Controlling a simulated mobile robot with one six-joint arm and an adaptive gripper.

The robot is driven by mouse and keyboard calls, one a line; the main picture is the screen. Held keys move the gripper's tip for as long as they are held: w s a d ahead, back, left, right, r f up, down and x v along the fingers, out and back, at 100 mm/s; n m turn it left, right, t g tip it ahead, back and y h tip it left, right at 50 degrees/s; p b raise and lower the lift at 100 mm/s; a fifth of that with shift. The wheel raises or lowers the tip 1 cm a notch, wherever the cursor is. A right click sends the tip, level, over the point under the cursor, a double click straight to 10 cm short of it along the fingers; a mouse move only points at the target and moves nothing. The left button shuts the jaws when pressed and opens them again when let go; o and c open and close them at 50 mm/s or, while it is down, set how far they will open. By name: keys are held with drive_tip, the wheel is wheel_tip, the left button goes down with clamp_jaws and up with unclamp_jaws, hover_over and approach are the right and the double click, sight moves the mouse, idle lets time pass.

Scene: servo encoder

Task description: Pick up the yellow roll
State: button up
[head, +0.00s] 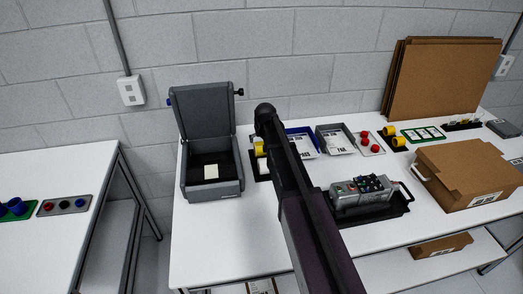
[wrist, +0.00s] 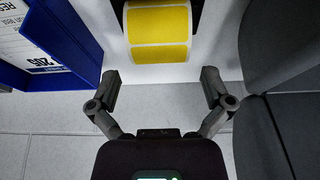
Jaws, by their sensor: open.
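The yellow roll (wrist: 158,32) is at the top middle of the wrist view, over a white surface and next to a dark part. My gripper (wrist: 161,76) is open. Its two fingers stand apart just below the roll in the picture, with nothing between them. In the head view a yellow roll (head: 259,149) shows beside my dark arm, between the grey case and the blue bin. My arm hides part of that area, and my gripper cannot be made out there.
A blue bin (wrist: 72,78) is close on the left in the wrist view, and the grey case (wrist: 284,90) is close on the right. In the head view, other yellow rolls (head: 398,142), a device on a black tray (head: 395,207) and a cardboard box (head: 470,165) stand to the right.

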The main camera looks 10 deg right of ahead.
sight(261, 143)
drive_tip(key=shift+b+x, duration=2.2)
drive_tip(key=shift+x, duration=0.3)
drive_tip(key=shift+s, duration=0.1)
drive_tip(key=c, duration=1)
